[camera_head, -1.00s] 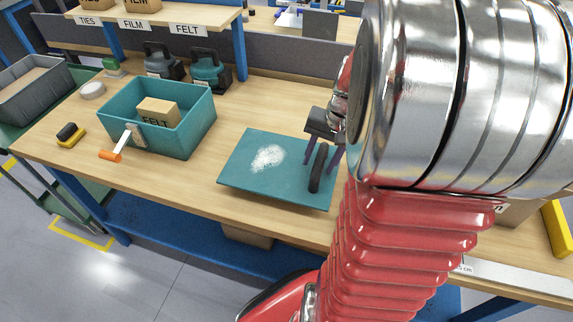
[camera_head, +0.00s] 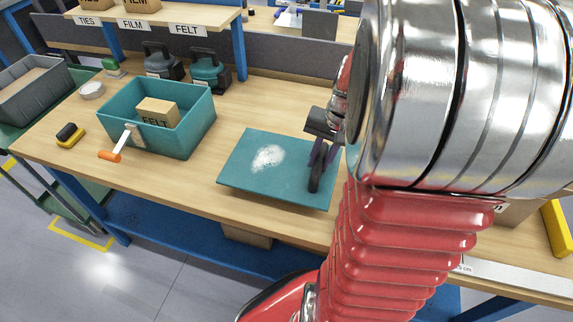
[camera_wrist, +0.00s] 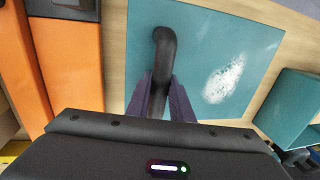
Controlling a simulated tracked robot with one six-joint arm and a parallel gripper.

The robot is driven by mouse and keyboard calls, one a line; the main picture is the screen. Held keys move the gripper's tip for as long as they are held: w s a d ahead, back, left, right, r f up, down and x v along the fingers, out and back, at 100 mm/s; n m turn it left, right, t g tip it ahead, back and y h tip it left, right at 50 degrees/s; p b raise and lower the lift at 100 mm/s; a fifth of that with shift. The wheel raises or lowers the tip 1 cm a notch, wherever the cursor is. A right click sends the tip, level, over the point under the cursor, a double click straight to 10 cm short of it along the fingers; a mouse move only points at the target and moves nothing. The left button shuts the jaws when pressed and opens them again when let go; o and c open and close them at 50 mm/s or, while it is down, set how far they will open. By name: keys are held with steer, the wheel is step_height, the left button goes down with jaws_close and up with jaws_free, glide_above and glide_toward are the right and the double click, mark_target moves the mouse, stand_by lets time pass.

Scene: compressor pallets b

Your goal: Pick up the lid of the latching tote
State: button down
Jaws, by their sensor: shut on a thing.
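The teal lid (camera_head: 240,165) lies flat on the workbench, with a white powdery patch (camera_head: 268,158) on its top and a black handle (camera_head: 316,172) near its right edge. My gripper (camera_head: 322,158) is over that handle, its two purple fingers closed against it. In the wrist view, the fingers (camera_wrist: 164,95) hold the dark handle (camera_wrist: 164,45) between them, over the lid (camera_wrist: 205,30). The teal tote (camera_head: 175,140) stands open to the left of the lid, with a cardboard box marked FELT (camera_head: 158,112) inside and an orange-tipped latch lever (camera_head: 112,155) at its front.
A yellow-and-black brush (camera_head: 70,135), a white roll (camera_head: 91,90) and a grey bin (camera_head: 32,85) are at the left. Two lidded containers (camera_head: 205,70) stand behind the tote. An orange object (camera_wrist: 65,50) is beside the lid in the wrist view.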

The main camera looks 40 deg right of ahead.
steer(key=shift+r, duration=0.15)
step_height(320, 180, up, 10)
steer(key=shift+f, duration=0.1)
stand_by(0.5)
